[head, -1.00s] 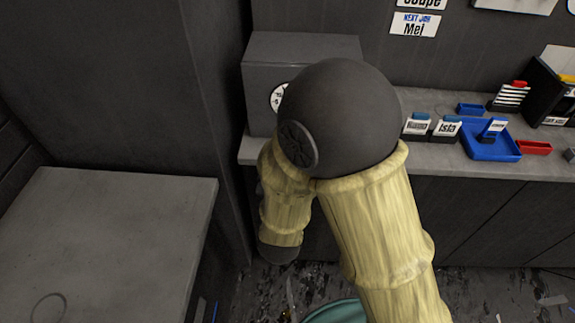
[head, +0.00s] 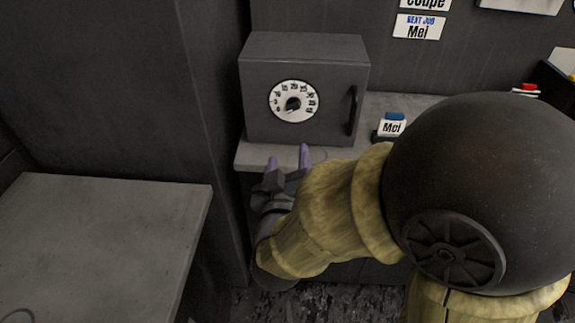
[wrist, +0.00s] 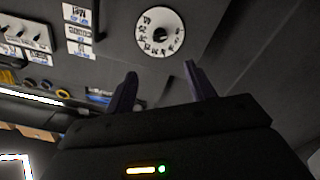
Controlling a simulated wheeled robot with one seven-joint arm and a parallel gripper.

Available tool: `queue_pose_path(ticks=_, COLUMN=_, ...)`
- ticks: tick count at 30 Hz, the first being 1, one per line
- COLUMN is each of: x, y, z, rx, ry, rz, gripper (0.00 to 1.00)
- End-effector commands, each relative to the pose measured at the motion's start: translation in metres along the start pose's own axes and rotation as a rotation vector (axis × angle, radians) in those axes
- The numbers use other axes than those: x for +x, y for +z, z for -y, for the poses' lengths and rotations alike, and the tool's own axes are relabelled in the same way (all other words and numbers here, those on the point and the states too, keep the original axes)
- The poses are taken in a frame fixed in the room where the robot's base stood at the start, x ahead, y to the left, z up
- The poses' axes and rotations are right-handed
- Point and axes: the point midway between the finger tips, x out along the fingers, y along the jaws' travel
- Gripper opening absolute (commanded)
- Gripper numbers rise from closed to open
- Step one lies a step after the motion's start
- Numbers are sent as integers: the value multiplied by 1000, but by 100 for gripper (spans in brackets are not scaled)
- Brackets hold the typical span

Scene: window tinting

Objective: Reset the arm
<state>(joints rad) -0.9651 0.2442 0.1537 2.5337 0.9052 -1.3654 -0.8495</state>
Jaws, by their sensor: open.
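My gripper (head: 287,160) is in front of the grey box (head: 225,1) wall area's counter edge, with its two purple fingers apart and nothing between them. In the wrist view the fingers (wrist: 158,88) also stand apart and empty. My arm bends across the right of the head view and hides much of the counter. A grey metal box (head: 335,120) with a round white dial (head: 293,101) and a dark handle stands on the counter just beyond the fingers. The dial also shows in the wrist view (wrist: 159,31), beyond the fingertips.
The counter (head: 250,155) runs to the right behind my arm. A small block labelled Mei (head: 391,126) stands right of the box. A grey table (head: 90,240) is at the left. Signs (head: 419,27) hang on the back wall.

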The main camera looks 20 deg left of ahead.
Motion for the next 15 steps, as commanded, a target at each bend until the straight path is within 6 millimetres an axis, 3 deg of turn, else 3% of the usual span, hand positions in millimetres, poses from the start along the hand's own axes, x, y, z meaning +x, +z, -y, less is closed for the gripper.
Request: queue_pose_path(ticks=15, x=6, y=7, z=-3, rx=21, ry=-18, rz=25, gripper=55)
